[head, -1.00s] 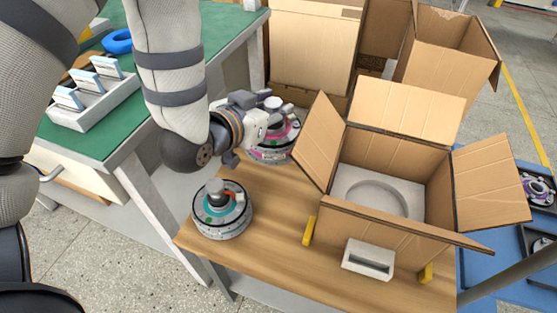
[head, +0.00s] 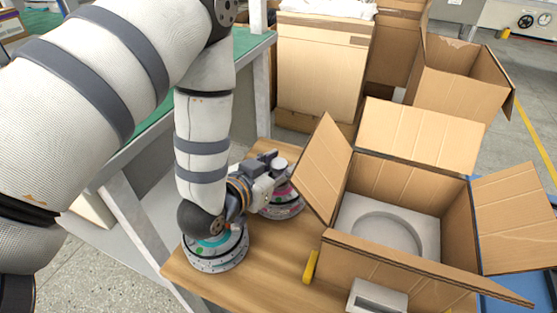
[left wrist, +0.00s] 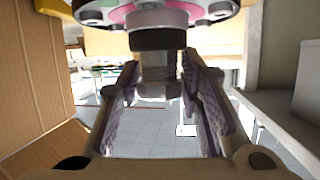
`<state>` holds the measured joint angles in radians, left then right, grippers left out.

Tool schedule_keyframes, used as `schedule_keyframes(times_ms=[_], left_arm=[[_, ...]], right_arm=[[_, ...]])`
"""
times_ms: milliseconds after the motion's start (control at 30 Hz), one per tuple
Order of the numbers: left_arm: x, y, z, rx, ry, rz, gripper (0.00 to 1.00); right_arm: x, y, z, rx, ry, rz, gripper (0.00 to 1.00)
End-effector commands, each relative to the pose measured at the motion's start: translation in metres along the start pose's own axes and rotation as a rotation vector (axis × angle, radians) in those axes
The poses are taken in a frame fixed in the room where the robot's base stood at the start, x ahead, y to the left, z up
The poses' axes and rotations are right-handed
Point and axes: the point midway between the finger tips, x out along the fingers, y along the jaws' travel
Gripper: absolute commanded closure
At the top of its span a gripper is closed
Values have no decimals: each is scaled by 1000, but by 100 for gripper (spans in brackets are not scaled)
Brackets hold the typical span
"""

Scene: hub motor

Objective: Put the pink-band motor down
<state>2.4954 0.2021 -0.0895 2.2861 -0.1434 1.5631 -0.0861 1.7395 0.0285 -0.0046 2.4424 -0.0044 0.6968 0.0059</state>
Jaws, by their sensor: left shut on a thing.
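The pink-band motor (head: 285,207) is on the left side of the box in the head view, low over the wooden table (head: 268,268). My left gripper (head: 272,180) is shut on its upright shaft, and the gripper and wrist hide part of it. In the left wrist view the motor's pink and dark disc (left wrist: 150,12) fills the top, and its shaft lies between the two fingers (left wrist: 160,85). I cannot tell whether its base touches the table. A teal-band motor (head: 215,252) stands at the table's near left, partly behind my left wrist. My right gripper is out of view.
An open cardboard box (head: 455,215) with a round-recessed foam insert (head: 415,222) stands right of the motor; its left flap (head: 322,168) leans out close to it. A yellow piece (head: 310,266) and a grey-white block (head: 376,298) lie in front. More cartons (head: 322,70) stand behind.

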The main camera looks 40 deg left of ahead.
Motion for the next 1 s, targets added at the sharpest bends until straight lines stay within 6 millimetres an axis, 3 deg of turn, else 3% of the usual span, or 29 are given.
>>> schedule_keyframes(times_ms=[200,233,300,667,1000], left_arm=[[1,0,0,0,8,0,100],[1,0,2,0,0,0,62],[1,0,2,0,0,0,47],[-2,0,-2,0,1,0,47],[-69,0,-4,-1,-3,0,47]], right_arm=[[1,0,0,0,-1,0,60],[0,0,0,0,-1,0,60],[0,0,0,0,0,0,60],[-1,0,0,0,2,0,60],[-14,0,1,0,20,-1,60]])
